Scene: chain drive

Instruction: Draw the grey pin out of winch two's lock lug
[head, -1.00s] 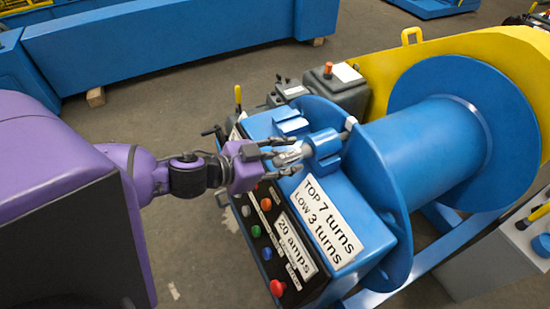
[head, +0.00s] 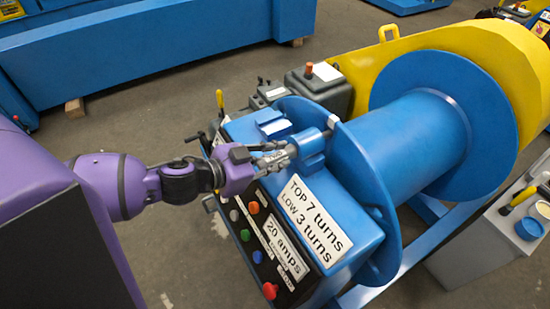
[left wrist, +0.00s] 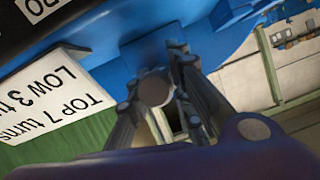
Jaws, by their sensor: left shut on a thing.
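The grey pin shows in the left wrist view as a round end (left wrist: 156,90) between my fingers. In the head view my left gripper (head: 278,154) is shut on it at the near side of winch two's blue lock lug (head: 312,146). The fingers hide most of the pin, and I cannot tell how deep it sits in the lug. The lug stands on the blue housing beside the drum flange (head: 352,165). My right gripper is not in view.
A button panel (head: 262,245) and a label reading "TOP 7 turns, LOW 3 turns" (head: 312,222) lie below the gripper. A yellow guard (head: 450,45) stands behind the blue drum (head: 415,140).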

